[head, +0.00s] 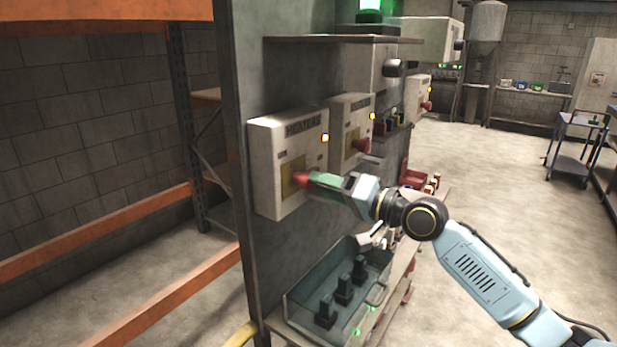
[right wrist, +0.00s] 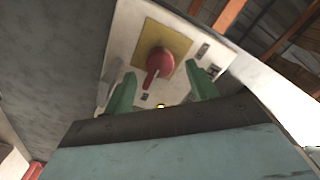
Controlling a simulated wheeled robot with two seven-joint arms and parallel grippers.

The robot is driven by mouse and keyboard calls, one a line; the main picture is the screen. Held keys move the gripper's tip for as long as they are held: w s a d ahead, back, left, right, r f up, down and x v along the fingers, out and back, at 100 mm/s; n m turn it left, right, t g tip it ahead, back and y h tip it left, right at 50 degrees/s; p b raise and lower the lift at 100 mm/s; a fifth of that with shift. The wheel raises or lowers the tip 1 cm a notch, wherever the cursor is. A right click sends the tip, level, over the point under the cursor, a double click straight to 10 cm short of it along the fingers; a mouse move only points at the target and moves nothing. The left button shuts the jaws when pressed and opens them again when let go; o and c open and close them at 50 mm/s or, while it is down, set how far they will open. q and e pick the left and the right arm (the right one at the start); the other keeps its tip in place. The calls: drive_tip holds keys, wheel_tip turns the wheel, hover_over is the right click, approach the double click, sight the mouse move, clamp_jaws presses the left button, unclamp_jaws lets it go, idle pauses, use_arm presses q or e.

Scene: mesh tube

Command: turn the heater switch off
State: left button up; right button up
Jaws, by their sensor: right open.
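The heater box (head: 277,140) is a cream switch box on the grey panel, with "HEATERS" lettering and a lit yellow lamp (head: 325,138). Its red rotary handle (head: 301,180) sits on a yellow plate. In the right wrist view the red handle (right wrist: 159,64) shows whole on the yellow plate (right wrist: 179,44), its grip pointing toward the gripper. My right gripper (head: 318,183) has green fingers and is at the handle in the head view. In the right wrist view the gripper (right wrist: 163,90) is open, its fingers apart on either side of the handle's lower end. Contact cannot be told. My left gripper is out of view.
A second similar box (head: 351,125) with a red handle stands just right of the heater box. An orange rack (head: 120,225) stands at left. Open floor (head: 490,170) lies to the right.

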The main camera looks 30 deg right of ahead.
sight(308, 182)
drive_tip(key=shift+p+x, duration=0.4)
drive_tip(key=shift+x, duration=2.15)
drive_tip(key=c, duration=1)
